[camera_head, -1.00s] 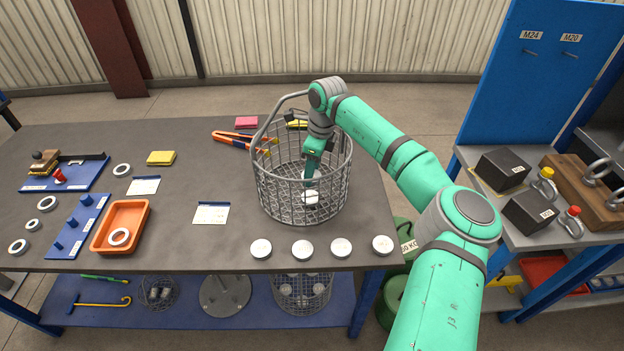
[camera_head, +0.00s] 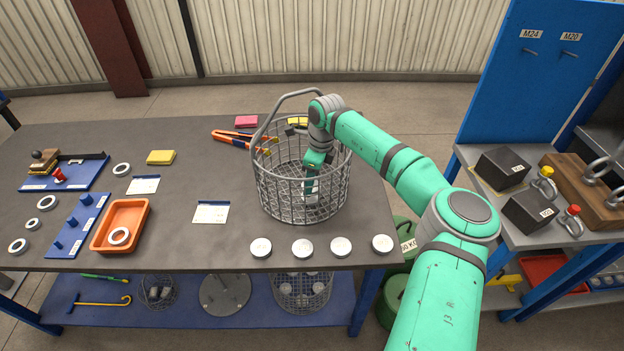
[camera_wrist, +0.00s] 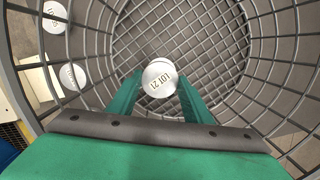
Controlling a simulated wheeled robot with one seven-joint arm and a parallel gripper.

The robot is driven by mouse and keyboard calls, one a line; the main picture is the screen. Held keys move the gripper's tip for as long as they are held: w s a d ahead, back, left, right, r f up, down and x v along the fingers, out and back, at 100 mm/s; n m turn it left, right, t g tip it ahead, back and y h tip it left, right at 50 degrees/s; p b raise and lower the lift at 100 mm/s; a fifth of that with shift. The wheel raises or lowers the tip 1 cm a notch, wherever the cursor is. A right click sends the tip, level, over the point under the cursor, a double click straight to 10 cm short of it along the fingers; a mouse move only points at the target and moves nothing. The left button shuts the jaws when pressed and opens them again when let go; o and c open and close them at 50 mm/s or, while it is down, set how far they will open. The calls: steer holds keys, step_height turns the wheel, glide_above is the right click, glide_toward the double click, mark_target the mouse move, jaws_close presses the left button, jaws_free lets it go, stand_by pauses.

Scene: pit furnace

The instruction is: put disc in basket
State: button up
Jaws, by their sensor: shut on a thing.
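The wire basket (camera_head: 270,190) stands upright on the table with its handle raised at the back left. My gripper (camera_head: 311,193) reaches down inside the basket and is shut on a white disc (camera_head: 311,197). In the wrist view the disc (camera_wrist: 159,77), marked "LOT 21", sits between my two green fingers (camera_wrist: 158,95), with the basket's mesh floor (camera_wrist: 185,35) behind it. Whether the disc touches the floor I cannot tell. Several other discs lie in a row at the table's front edge, among them one at the left end (camera_head: 261,247) and one at the right end (camera_head: 382,243).
An orange tray (camera_head: 146,218) holds a ring. Orange-handled tongs (camera_head: 235,139) lie behind the basket at left. A white card (camera_head: 210,212) lies left of the basket. A side bench (camera_head: 480,160) with black blocks stands at right.

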steer(key=o, duration=1.3)
steer(key=shift+f, duration=0.1)
steer(key=shift+o, duration=0.2)
steer(key=shift+w, duration=0.1)
steer(key=shift+a, duration=0.1)
step_height(320, 180, up, 13)
steer(key=d, duration=0.2)
steer(key=shift+s, duration=0.4)
